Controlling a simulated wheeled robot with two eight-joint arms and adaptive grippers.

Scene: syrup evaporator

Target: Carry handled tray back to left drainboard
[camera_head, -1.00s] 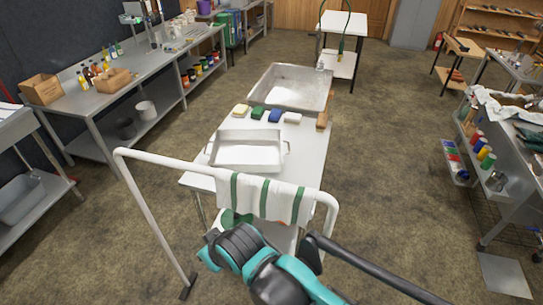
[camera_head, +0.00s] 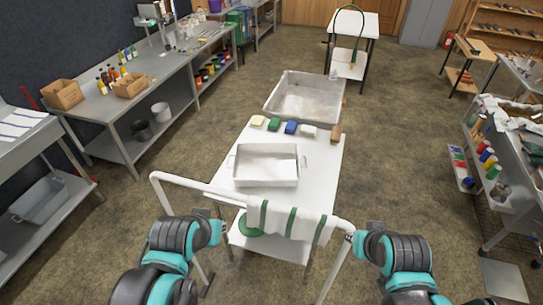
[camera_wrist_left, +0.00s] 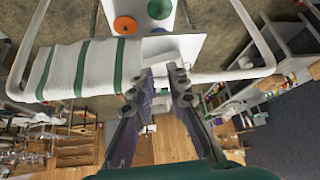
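The handled tray (camera_head: 267,181) is a shallow white pan with a handle at each end. It lies flat on the white table (camera_head: 322,176), short of the large grey basin (camera_head: 304,97). My left gripper (camera_head: 217,232) is near the left part of the white rail, short of the tray and apart from it. In the left wrist view its two fingers (camera_wrist_left: 162,73) stand apart with nothing seen held between them. My right gripper (camera_head: 351,238) is by the right end of the rail; its fingers are too small to read.
A white rail (camera_head: 187,184) with a green-striped towel (camera_head: 288,220) stands between me and the table. Several sponges or blocks (camera_head: 290,127) line the table between tray and basin. A long workbench (camera_head: 112,109) is at left, a cluttered bench at right. Floor is open on both sides.

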